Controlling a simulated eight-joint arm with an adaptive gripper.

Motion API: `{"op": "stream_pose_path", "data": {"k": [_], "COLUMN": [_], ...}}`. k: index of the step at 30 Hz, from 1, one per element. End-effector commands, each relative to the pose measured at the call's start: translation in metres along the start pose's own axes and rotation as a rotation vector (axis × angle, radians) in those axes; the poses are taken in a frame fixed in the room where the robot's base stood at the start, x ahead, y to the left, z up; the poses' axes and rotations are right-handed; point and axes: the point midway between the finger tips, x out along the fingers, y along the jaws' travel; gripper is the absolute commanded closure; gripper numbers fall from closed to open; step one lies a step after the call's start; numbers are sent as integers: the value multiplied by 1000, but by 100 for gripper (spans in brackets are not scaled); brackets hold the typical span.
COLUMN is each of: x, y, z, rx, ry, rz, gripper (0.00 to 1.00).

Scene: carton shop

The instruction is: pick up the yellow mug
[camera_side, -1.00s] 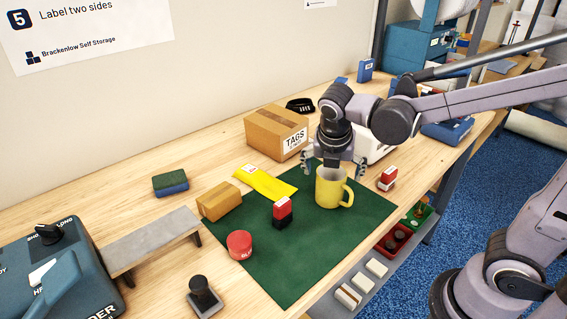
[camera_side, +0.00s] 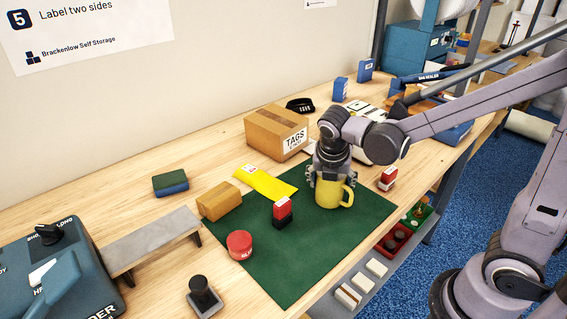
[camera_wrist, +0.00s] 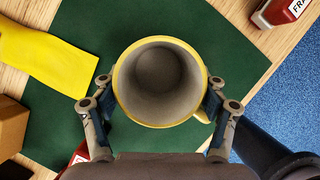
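The yellow mug (camera_side: 331,192) stands upright on the green mat (camera_side: 270,262), its handle towards the right in the side view. In the wrist view the mug (camera_wrist: 160,122) shows from above, with an empty grey inside. My gripper (camera_side: 331,178) is lowered over the mug's top. In the wrist view the fingers of my gripper (camera_wrist: 160,88) lie on either side of the mug, very close to its wall. They look open around it; firm contact does not show. The mug's upper part is partly hidden by my gripper in the side view.
A red and black stamp (camera_side: 283,212) stands left of the mug, and a red and white stamp (camera_side: 387,179) to its right. A yellow envelope (camera_side: 265,184), a small carton (camera_side: 219,201), a red tin (camera_side: 239,245) and the TAGS box (camera_side: 276,133) are also nearby. The mat's front is clear.

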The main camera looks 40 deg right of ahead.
Motion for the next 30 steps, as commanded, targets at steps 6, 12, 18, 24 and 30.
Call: {"op": "stream_pose_path", "data": {"k": [6,12,18,24,30], "x": [0,0,-6,-26,-48], "y": [0,-1,-1,-1,-28], "z": [0,0,3,11,31], "rx": [0,0,0,0,6], "ry": [-1,0,-1,-1,-1], "rz": [-2,-3,-2,-2,-5], "gripper": [74,74,74,74,75]}}
